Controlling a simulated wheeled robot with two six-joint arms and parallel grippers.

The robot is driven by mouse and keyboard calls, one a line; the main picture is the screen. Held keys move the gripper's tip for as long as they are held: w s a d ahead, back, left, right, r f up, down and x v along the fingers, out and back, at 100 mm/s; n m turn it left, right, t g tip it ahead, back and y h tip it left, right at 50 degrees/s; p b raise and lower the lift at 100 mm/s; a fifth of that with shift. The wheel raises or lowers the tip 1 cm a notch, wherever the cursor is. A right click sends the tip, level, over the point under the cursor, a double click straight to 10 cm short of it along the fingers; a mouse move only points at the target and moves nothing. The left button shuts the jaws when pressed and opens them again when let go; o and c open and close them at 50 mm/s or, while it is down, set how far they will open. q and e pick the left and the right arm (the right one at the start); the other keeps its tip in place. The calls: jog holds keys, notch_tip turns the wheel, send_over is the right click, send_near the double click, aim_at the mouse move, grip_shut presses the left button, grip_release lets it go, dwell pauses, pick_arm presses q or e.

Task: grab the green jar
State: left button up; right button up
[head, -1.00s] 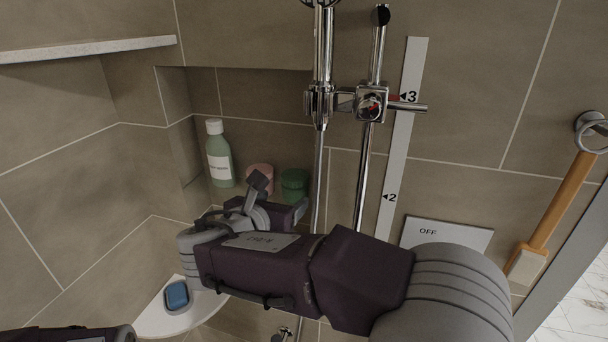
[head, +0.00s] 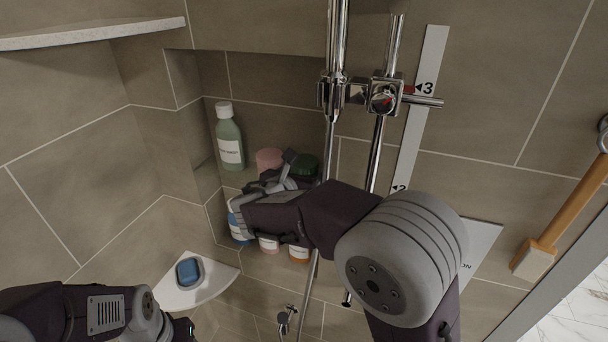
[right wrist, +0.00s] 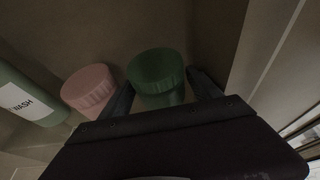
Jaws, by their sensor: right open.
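The green jar (head: 306,163) stands in the wall niche, partly hidden behind my right gripper (head: 291,166) in the head view. In the right wrist view the green jar (right wrist: 157,72) shows its round ribbed lid, and its lower part is hidden by the gripper body. My right gripper (right wrist: 158,82) is open, with one finger on each side of the jar. Whether the fingers touch it I cannot tell. My left arm shows at the lower left of the head view, but its fingers do not.
A pink jar (right wrist: 88,88) stands close beside the left finger, with a green wash bottle (head: 229,140) further left. Several bottles (head: 298,253) stand below the niche. A corner shelf (head: 208,291) holds blue soap (head: 189,271). A chrome shower rail (head: 378,150) stands right of the niche.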

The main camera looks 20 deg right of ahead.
jog(key=shift+w, duration=0.1)
jog(key=shift+w+d+f, duration=0.1)
jog(key=shift+d+f, duration=0.05)
jog(key=shift+c, duration=0.3)
jog(key=shift+w, duration=0.1)
jog(key=c, duration=0.5)
grip_shut()
